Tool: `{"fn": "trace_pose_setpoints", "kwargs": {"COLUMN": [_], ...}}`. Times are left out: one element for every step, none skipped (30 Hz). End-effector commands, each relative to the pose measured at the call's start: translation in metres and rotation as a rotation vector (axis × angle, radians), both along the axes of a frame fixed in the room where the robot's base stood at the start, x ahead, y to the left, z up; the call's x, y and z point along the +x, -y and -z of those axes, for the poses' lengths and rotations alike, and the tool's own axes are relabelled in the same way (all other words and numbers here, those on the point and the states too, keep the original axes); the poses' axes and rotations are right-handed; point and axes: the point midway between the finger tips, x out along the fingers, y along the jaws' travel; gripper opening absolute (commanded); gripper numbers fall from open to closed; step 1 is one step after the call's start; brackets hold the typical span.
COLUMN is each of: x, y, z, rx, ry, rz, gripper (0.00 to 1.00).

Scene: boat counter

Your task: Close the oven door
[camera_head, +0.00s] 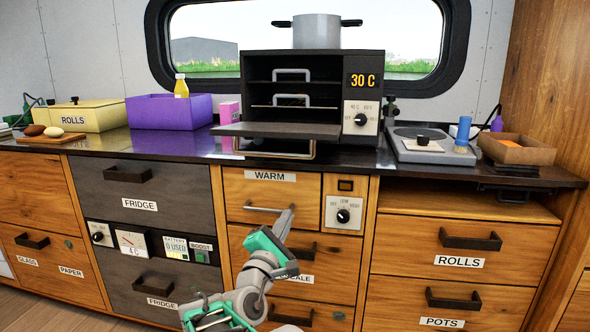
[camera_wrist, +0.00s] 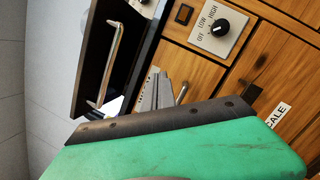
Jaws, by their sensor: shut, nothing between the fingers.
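The oven (camera_head: 310,66) is a dark box on the counter with a dial and a "30 C" display. Its door (camera_head: 275,130) is open, folded down flat towards me, and the inside racks show. The door's metal handle (camera_head: 278,153) hangs below its front edge; the handle also shows in the wrist view (camera_wrist: 112,62) across the dark door face. My gripper (camera_head: 288,213) is shut and empty, in front of the WARM drawer, below the door and apart from it. In the wrist view its grey fingertips (camera_wrist: 157,88) are together, and the green arm cover hides part of the scene.
A pot (camera_head: 316,31) stands on the oven. A purple bin (camera_head: 168,112) and a pink box (camera_head: 230,111) are to its left; a scale-like device (camera_head: 432,146) and a brown tray (camera_head: 516,149) are to its right. Drawer handles (camera_head: 270,209) stick out near my gripper.

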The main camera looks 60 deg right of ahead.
Motion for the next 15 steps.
{"fn": "trace_pose_setpoints", "kwargs": {"x": [-0.014, -0.019, -0.023, -0.024, -0.025, -0.025, -0.024, -0.024, -0.023, -0.022, -0.022, -0.02, -0.019, -0.018, -0.016], "y": [0.007, 0.006, 0.004, 0.001, -0.002, -0.006, -0.007, -0.008, -0.009, -0.008, -0.006, -0.003, -0.001, 0.003, 0.008], "z": [-0.01, -0.02, -0.031, -0.036, -0.041, -0.045, -0.047, -0.049, -0.052, -0.055, -0.058, -0.061, -0.065, -0.067, -0.071], "rx": [-0.187, -0.291, -0.41, -0.483, -0.543, -0.604, -0.636, -0.658, -0.676, -0.681, -0.682, -0.682, -0.681, -0.68, -0.679], "ry": [-0.166, -0.265, -0.385, -0.462, -0.528, -0.594, -0.631, -0.657, -0.677, -0.683, -0.684, -0.684, -0.683, -0.685, -0.684], "rz": [0.079, 0.125, 0.18, 0.215, 0.247, 0.277, 0.294, 0.306, 0.316, 0.318, 0.319, 0.318, 0.318, 0.318, 0.317], "gripper": [0.0, 0.0, 0.0, 0.0, 0.0, 0.0, 0.0, 0.0, 0.0, 0.0, 0.0, 0.0, 0.0, 0.0, 0.0]}}
